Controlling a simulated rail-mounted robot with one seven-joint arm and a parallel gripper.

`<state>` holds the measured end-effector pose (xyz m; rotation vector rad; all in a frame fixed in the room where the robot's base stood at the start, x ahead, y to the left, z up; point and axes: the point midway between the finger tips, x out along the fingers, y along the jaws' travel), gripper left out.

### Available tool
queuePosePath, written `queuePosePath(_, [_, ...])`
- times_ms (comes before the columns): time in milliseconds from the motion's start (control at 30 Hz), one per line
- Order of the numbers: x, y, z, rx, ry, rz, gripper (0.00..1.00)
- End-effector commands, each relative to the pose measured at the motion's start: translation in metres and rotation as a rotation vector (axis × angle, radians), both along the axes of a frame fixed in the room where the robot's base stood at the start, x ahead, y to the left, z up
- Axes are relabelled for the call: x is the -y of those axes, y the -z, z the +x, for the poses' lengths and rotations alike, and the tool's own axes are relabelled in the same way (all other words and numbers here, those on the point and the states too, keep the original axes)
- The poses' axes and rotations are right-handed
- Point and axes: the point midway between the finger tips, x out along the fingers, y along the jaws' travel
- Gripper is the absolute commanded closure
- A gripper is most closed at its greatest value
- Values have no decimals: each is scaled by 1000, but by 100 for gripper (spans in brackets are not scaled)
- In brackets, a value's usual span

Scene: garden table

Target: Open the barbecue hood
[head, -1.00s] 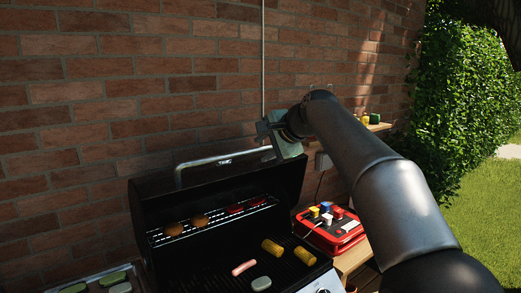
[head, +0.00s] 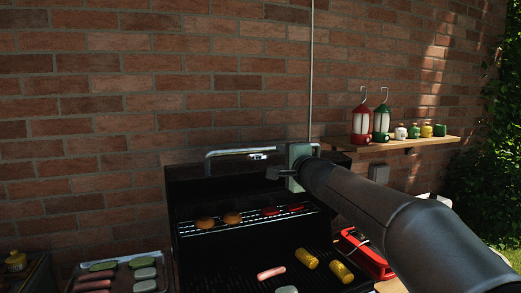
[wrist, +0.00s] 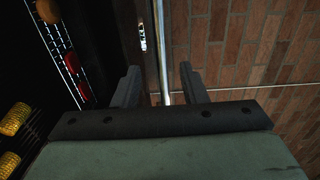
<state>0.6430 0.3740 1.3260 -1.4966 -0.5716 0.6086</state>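The black barbecue hood (head: 240,180) stands raised at the back of the grill, showing its dark inside in the head view. Its silver handle (head: 232,151) runs along the top edge. My gripper (head: 274,173) is at the right part of that edge, near the handle. In the wrist view, the two dark fingers of my gripper (wrist: 159,72) are apart, and the handle bar (wrist: 160,45) passes between them with gaps on both sides. The fingertips are partly hidden by the gripper body in the head view.
The warming rack (head: 245,220) holds patties and red pieces; sausage and corn lie on the grate (head: 235,275). A food tray (head: 120,268) stands left, a red case (head: 367,255) right. A brick wall (head: 120,120) is behind, with a shelf (head: 420,145) bearing lanterns and jars.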

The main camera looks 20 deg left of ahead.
Motion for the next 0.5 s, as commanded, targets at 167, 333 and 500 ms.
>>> queuePosePath(167, [-29, -4, 30, -2, -3, -1, 61])
queuePosePath(333, [-55, -4, 57, -3, -2, -1, 61])
queuePosePath(500, [-77, -4, 81, -1, -2, 0, 61])
